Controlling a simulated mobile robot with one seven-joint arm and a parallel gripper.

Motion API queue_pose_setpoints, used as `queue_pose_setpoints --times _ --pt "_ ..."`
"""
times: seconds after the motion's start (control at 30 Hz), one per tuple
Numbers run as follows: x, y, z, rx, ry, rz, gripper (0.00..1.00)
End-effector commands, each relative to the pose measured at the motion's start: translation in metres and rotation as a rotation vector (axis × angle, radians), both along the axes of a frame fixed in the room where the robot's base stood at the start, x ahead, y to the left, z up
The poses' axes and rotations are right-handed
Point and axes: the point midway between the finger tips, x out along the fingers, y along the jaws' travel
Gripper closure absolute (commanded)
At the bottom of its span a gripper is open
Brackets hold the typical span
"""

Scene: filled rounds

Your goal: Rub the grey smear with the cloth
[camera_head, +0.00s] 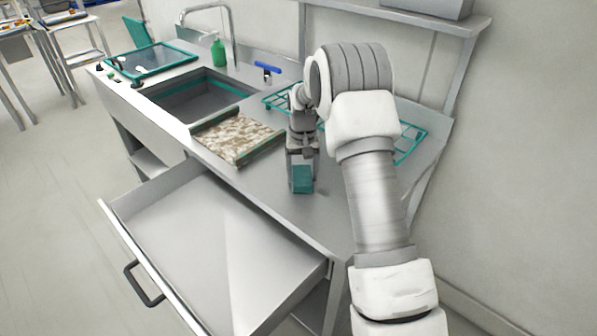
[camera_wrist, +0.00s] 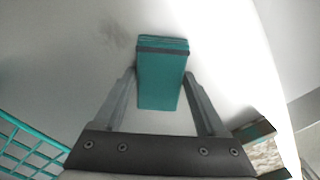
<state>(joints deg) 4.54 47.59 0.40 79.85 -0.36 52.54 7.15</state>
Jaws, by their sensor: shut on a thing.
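The teal folded cloth (camera_head: 302,181) is between the fingers of my gripper (camera_head: 302,160), low over the grey worktop (camera_head: 262,196). In the wrist view my gripper (camera_wrist: 160,80) is shut on the cloth (camera_wrist: 160,88), with one finger on each side. The grey smear (camera_wrist: 115,30) shows faintly on the worktop in the wrist view, up and to the left of the cloth, apart from it in the picture. I cannot make out the smear in the head view. Whether the cloth touches the worktop is unclear.
A drawer (camera_head: 205,245) stands open below the worktop. A pebbled board (camera_head: 236,137) lies left of my gripper, beside the sink (camera_head: 200,97). A teal wire rack (camera_head: 411,140) is behind my arm. A green bottle (camera_head: 218,53) and a blue-handled item (camera_head: 267,68) stand near the wall.

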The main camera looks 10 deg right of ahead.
Motion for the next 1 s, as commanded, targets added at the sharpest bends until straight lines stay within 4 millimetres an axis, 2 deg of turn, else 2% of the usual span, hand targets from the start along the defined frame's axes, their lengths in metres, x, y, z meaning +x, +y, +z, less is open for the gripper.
queue_pose_setpoints --times 0.23,0.47,0.8,1.0 --pt "-0.019 -0.013 -0.004 0.000 0.003 -0.002 0.70" --pt "-0.026 -0.017 -0.005 -0.001 0.005 -0.001 0.70" --pt "-0.049 -0.032 -0.004 0.000 0.009 -0.003 0.70" --pt "-0.054 -0.035 -0.003 0.000 0.009 -0.002 0.70"
